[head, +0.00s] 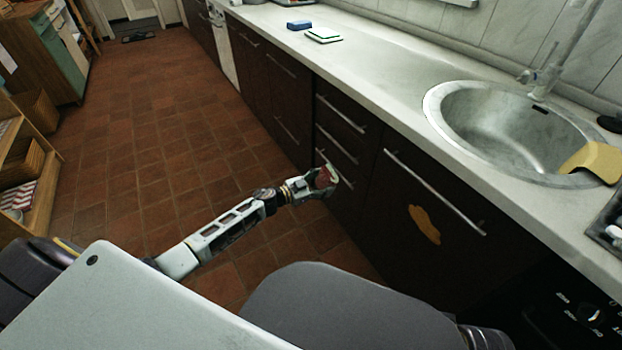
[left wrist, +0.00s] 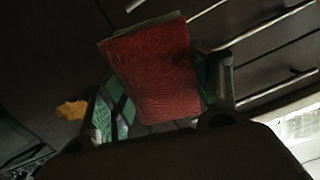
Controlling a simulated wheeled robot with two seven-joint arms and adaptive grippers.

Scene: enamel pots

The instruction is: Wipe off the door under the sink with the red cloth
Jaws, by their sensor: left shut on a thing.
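My left gripper (head: 318,184) is shut on the red cloth (head: 325,177), in front of the dark drawers left of the sink door. The red cloth (left wrist: 152,72) fills the middle of the left wrist view, between the fingers (left wrist: 160,105). The door under the sink (head: 390,215) is dark, closed and has a long metal handle. An orange-yellow stain (head: 424,225) is on it, right of the gripper and apart from it. The stain also shows at the left of the left wrist view (left wrist: 71,110). My right gripper is not in view.
The round sink (head: 500,125) is set in the pale counter (head: 400,80), with a yellow cloth (head: 592,160) over its rim. Handles of the drawers (head: 338,115) stick out. An oven front (head: 570,310) is at the lower right. The tiled floor at left is clear.

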